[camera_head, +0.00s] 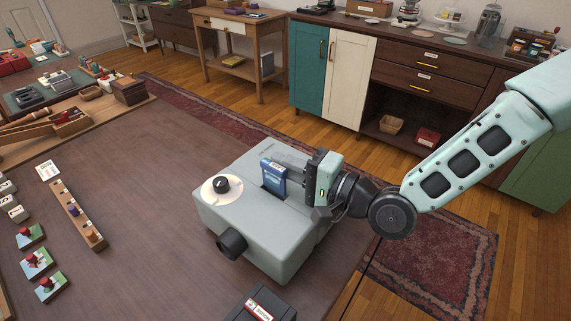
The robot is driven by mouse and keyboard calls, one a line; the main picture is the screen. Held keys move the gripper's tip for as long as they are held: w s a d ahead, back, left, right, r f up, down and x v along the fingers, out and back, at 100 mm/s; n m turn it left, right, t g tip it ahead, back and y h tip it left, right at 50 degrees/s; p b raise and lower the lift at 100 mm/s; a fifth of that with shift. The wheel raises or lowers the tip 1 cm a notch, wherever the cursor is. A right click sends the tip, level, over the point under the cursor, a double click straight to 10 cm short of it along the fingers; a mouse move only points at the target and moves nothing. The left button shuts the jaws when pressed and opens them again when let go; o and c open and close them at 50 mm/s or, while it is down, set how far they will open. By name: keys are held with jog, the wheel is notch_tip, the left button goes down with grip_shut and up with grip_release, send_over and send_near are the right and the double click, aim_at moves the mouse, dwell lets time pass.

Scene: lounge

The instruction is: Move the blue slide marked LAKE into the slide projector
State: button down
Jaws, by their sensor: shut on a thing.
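The slide projector (240,223) is a grey box on the table, with a black lens at its front and a black knob on a pale disc on top. The blue slide (273,181) stands upright at the dark slot in the projector's top. Its marking is too small to read. My gripper (289,172) comes in from the right over the projector and is shut on the blue slide. Its fingertips are partly hidden. I cannot tell how deep the slide's lower edge sits in the slot.
A wooden rack (78,216) with pegs and several picture tiles (37,262) lie at the left of the table. A dark box (262,305) with a red and white label stands at the front edge. The tabletop (150,205) left of the projector is clear.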

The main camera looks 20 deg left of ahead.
jog(key=shift+f+b, duration=0.4)
jog(key=shift+f, duration=0.05)
dwell(0.6)
jog(key=shift+r, duration=0.1)
jog(key=shift+r+p, duration=0.3)
jog(key=shift+p, duration=0.1)
jog(key=shift+r, duration=0.15)
dwell(0.5)
jog(key=shift+f+b, duration=0.4)
jog(key=shift+f, duration=0.15)
dwell(0.3)
jog(key=c, duration=1.3)
grip_release()
jog(key=shift+c, duration=0.2)
jog(key=shift+d+f, duration=0.1)
jog(key=shift+d, duration=0.05)
